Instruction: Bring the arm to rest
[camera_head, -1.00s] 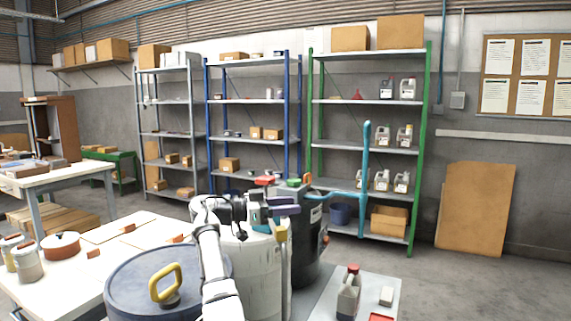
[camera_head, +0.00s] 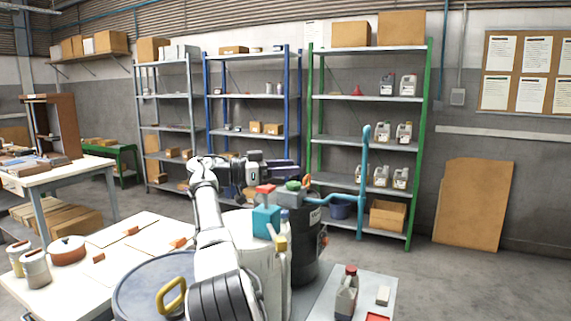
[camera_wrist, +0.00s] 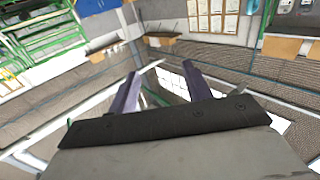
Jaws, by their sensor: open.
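My white arm rises from the bottom of the head view and bends to the right above the drums. My gripper (camera_head: 292,171) is at its end, held in the air in front of the blue and green shelves. In the wrist view my gripper (camera_wrist: 160,85) shows two dark purple fingers spread apart. Nothing is between them. It touches nothing that I can see.
A white drum (camera_head: 262,262) and a black drum (camera_head: 308,255) with a blue pipe (camera_head: 363,190) stand below the arm. A worktable (camera_head: 75,285) is at left. A grey bench (camera_head: 330,300) carries a grey bottle (camera_head: 346,296). Floor at right is clear.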

